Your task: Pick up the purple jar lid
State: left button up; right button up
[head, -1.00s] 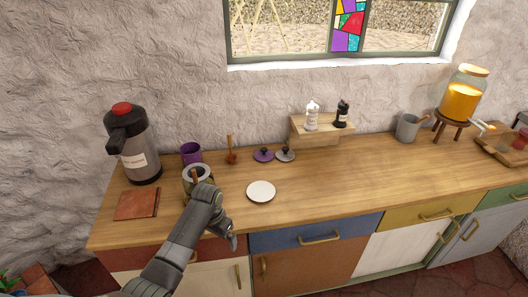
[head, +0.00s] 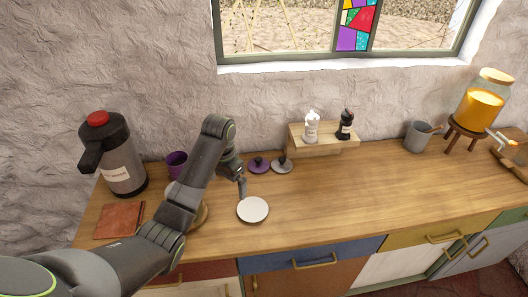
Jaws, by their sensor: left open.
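The purple jar lid (head: 258,166) lies flat on the wooden counter, with a dark knob on top. A grey lid (head: 282,166) with a similar knob lies just to its right. My left gripper (head: 242,188) is open and hangs over the counter, a little in front and to the left of the purple lid, apart from it. Its fingers are small and partly hidden by the wrist. My right gripper is not in view.
A white plate (head: 252,209) lies just in front of the gripper. A purple jar (head: 176,164) and a mostly hidden pot (head: 201,215) are behind my arm. Counter right of the plate is clear.

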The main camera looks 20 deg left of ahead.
aim_at(258, 164)
jog(key=i, duration=0.9)
